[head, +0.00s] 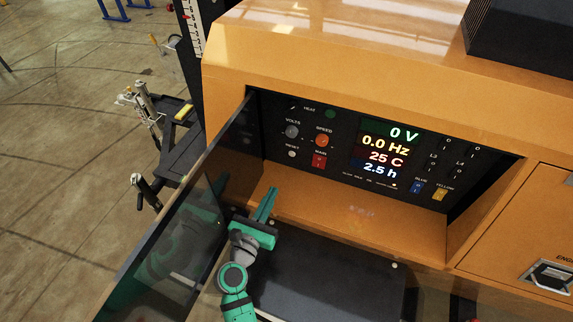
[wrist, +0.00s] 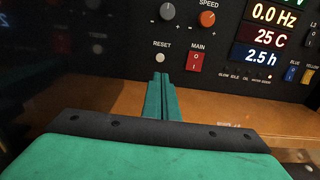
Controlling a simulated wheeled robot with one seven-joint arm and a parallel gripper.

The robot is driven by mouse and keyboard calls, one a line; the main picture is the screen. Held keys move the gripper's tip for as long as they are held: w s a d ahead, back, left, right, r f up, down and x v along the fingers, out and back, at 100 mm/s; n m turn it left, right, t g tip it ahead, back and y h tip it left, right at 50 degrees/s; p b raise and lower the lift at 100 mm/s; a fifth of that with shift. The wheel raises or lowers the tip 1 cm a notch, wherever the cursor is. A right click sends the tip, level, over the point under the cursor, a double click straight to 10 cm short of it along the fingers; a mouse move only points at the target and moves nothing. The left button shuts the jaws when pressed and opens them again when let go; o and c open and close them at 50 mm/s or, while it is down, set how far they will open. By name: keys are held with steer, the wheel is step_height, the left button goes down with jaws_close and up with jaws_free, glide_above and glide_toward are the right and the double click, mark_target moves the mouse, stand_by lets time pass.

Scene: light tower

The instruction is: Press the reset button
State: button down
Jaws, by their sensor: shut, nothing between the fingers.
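The reset button (head: 292,154) is a small pale round button on the black control panel (head: 345,130), below the volts knob and left of the red main switch (head: 319,161). In the wrist view the reset button (wrist: 160,57) sits just above the fingertips, under its RESET label. My green gripper (head: 270,192) is shut and empty, with its fingers pointing toward the panel. In the wrist view the fingertips (wrist: 161,76) appear just below the button. They look apart from the panel. The button is fully visible in both views.
A grey volts knob (head: 292,131) and an orange speed knob (head: 324,137) sit above. A lit display (head: 388,153) is to the right. The open dark glass door (head: 185,215) stands left of my gripper. An orange ledge (head: 350,205) runs below the panel.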

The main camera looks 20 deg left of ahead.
mark_target(293, 155)
steer(key=w, duration=1.4)
steer(key=shift+d, duration=0.35)
steer(key=shift+w+r, duration=0.2)
steer(key=shift+w, duration=0.65)
steer(key=shift+s, duration=0.1)
steer(key=shift+s+d+f, duration=0.1)
steer(key=shift+s+f, duration=0.15)
steer(key=shift+s, duration=0.1)
steer(key=s, duration=0.8)
steer(key=s+a, duration=0.1)
steer(key=s, duration=0.3)
steer(key=shift+s, duration=0.9)
